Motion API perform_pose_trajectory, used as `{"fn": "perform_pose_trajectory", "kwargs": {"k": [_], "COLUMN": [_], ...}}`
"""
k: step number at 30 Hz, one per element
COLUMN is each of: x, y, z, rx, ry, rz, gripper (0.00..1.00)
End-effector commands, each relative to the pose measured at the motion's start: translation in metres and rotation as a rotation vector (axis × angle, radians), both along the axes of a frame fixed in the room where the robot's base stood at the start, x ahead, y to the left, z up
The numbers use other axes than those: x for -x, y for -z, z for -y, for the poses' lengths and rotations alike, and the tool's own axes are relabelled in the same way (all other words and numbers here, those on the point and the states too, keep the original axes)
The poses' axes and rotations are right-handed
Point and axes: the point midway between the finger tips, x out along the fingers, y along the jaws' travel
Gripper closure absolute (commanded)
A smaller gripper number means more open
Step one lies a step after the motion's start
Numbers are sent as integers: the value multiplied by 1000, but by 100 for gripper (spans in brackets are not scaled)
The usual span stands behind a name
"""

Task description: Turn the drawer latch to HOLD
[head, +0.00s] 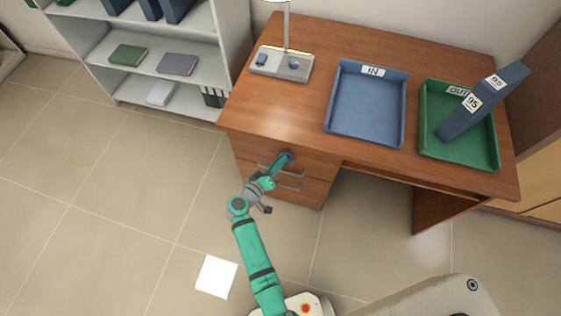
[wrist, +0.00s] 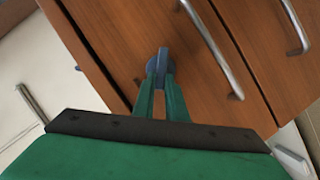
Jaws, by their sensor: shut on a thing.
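The drawer latch is a small blue-grey knob (wrist: 161,62) on the wooden drawer front, seen in the wrist view between my fingertips. My gripper (wrist: 162,80) is shut on it, with one green finger on each side. In the head view my gripper (head: 283,162) reaches the upper part of the desk's drawer unit (head: 255,152), and a bit of the blue latch (head: 290,158) shows at its tip. The latch's markings are not readable, so I cannot tell its setting.
Metal drawer handles (wrist: 212,48) are close to the right of my gripper in the wrist view. On the desk (head: 300,110) are a lamp (head: 283,64), a blue IN tray (head: 366,105) and a green OUT tray (head: 435,145) with a blue binder (head: 485,100). A shelf (head: 120,65) stands left.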

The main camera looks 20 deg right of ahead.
Motion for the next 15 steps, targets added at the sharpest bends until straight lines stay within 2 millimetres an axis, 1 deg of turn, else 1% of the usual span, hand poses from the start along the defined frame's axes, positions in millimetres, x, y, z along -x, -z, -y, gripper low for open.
{"fn": "perform_pose_trajectory", "kwargs": {"k": [5, 15], "x": [-4, -5], "y": [3, 11], "z": [-4, -5], "rx": [140, 390], "ry": [-3, -1], "rz": [-91, -262], "gripper": [100, 100]}}
